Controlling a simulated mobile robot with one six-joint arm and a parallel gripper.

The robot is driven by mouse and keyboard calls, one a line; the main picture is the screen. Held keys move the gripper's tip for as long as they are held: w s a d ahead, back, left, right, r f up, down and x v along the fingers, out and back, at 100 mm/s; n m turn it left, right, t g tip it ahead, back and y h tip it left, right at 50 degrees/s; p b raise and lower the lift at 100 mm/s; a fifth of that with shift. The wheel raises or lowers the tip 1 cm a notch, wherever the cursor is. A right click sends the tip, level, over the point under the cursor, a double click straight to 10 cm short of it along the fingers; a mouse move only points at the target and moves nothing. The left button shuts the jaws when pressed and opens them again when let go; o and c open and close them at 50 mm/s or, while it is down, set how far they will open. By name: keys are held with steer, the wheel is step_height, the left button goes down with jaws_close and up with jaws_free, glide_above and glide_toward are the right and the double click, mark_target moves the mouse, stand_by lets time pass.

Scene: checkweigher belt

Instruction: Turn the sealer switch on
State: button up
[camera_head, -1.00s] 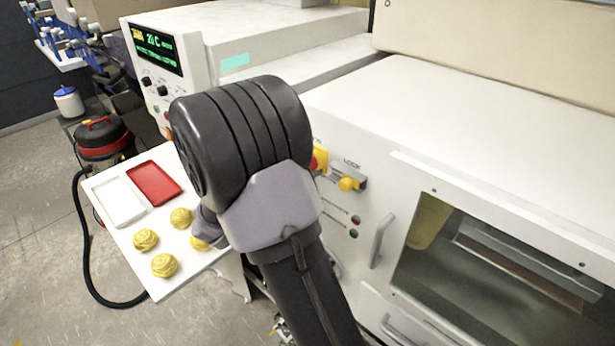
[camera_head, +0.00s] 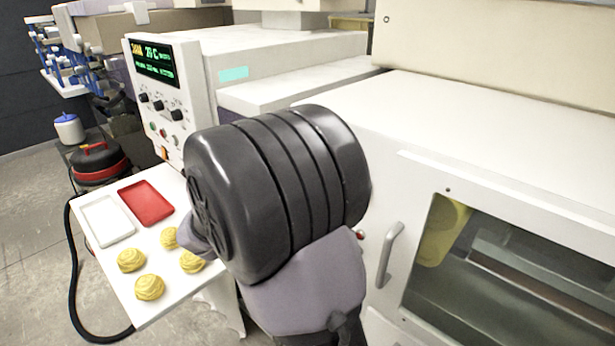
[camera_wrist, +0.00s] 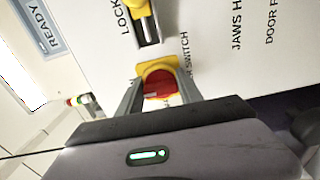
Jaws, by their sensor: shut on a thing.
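The sealer switch is a red rotary knob (camera_wrist: 158,84) on a yellow plate (camera_wrist: 157,67), seen in the wrist view on the white machine front. Part of the label beside it reads "SWITCH". My gripper (camera_wrist: 161,92) is shut on the red knob, with one grey finger on each side of it. In the head view, my arm hides both the switch and the gripper.
A yellow lock slider (camera_wrist: 138,8) sits just above the switch in the wrist view. In the head view, a door handle (camera_head: 388,254) stands right of my arm. A white shelf (camera_head: 110,262) with yellow rolls, a red tray (camera_head: 146,203) and a white tray (camera_head: 107,221) lies left.

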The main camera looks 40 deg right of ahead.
stand_by(0.3)
steer(key=o, duration=1.4)
steer(key=s+a+p, duration=0.1)
steer(key=a+p, duration=0.3)
steer(key=a, duration=1.3)
steer(key=shift+s+a, duration=0.2)
steer(key=shift+a, duration=0.05)
